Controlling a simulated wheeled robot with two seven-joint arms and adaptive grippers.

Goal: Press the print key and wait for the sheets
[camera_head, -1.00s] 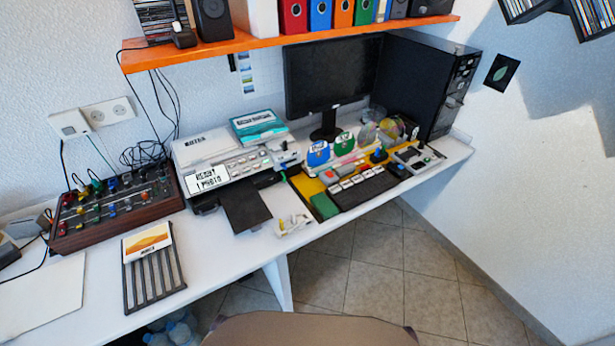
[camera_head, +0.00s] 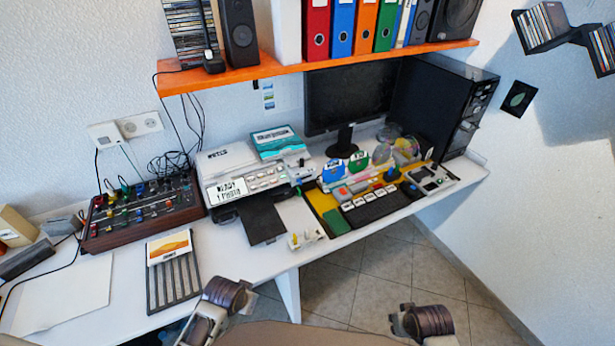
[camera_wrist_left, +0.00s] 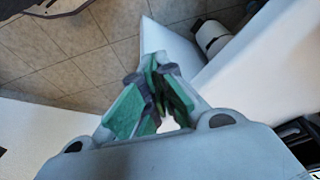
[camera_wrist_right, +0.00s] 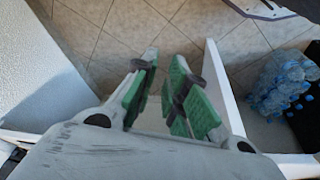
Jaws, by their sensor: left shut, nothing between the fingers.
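The white printer (camera_head: 225,160) stands on the desk left of the monitor. Its display (camera_head: 227,190) reads "READY" and "1 PHOTO". A row of pale keys (camera_head: 265,179) lies right of the display; which one is the print key is too small to tell. The dark output tray (camera_head: 262,224) juts out in front, with no sheet visible on it. My left gripper (camera_wrist_left: 158,92) is shut and empty in the left wrist view. My right gripper (camera_wrist_right: 165,65) is open and empty, above the floor. In the head view my arms show at the bottom, well short of the printer.
A slotted rack (camera_head: 173,285) holds an orange picture card. The mixer (camera_head: 140,212) is at left, and the keyboard (camera_head: 377,207) with small items at right. The orange shelf (camera_head: 270,68) overhangs the back. Bare desk lies at front left.

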